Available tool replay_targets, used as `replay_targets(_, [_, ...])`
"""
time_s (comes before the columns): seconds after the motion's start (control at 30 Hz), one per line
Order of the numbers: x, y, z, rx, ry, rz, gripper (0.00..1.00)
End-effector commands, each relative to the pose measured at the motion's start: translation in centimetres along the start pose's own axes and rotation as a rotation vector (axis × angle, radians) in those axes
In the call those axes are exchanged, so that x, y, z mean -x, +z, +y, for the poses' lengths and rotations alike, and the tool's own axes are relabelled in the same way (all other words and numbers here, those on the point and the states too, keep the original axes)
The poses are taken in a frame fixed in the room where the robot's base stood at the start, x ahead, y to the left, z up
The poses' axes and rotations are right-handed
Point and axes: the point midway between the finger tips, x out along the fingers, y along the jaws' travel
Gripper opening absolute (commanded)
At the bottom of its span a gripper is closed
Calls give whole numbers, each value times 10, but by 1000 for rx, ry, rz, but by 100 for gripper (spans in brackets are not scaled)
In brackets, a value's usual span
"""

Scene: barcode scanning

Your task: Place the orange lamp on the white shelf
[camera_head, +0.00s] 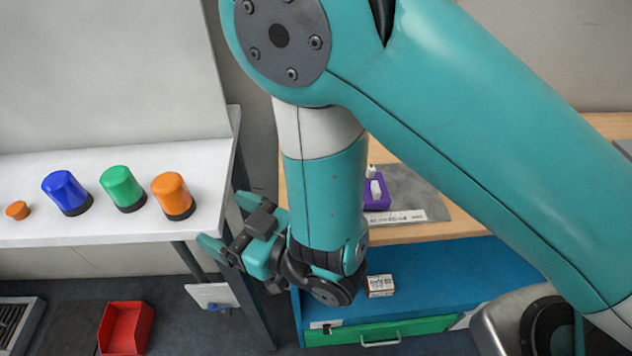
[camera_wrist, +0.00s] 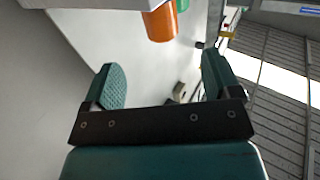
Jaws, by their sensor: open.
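The orange lamp (camera_head: 172,194) stands upright on the white shelf (camera_head: 90,228), the rightmost in a row with a green and a blue lamp. It has a dark base. My gripper (camera_head: 226,224) is open and empty, just off the shelf's right edge and right of the orange lamp, not touching it. In the wrist view the orange lamp (camera_wrist: 159,23) shows at the top, beyond the spread fingers of my gripper (camera_wrist: 163,84), with part of it cut off by the frame.
The green lamp (camera_head: 123,188) stands close left of the orange one, then the blue lamp (camera_head: 66,192) and a small orange knob (camera_head: 18,210). A red bin (camera_head: 126,328) is below. A wooden desk with a purple item (camera_head: 376,196) and a small box (camera_head: 380,286) are right.

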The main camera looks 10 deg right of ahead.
Motion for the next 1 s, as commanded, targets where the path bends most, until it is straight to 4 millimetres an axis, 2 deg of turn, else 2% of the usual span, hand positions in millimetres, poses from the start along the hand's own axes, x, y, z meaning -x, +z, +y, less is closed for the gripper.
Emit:
replay_targets(0.17, [-3, -4, 6, -9, 13, -22, 83])
replay_targets(0.33, [-10, -25, 40, -82, 85, -188, 83])
replay_targets(0.47, [2, -50, 71, -183, 132, -393, 83])
replay_targets(0.57, [26, -69, 85, -259, 143, -552, 83])
replay_targets(0.7, [76, -100, 91, -351, 126, -770, 83])
replay_targets(0.9, [165, -137, 77, -421, 75, -1060, 83])
replay_targets(1.0, [201, -149, 68, -432, 55, -1170, 83])
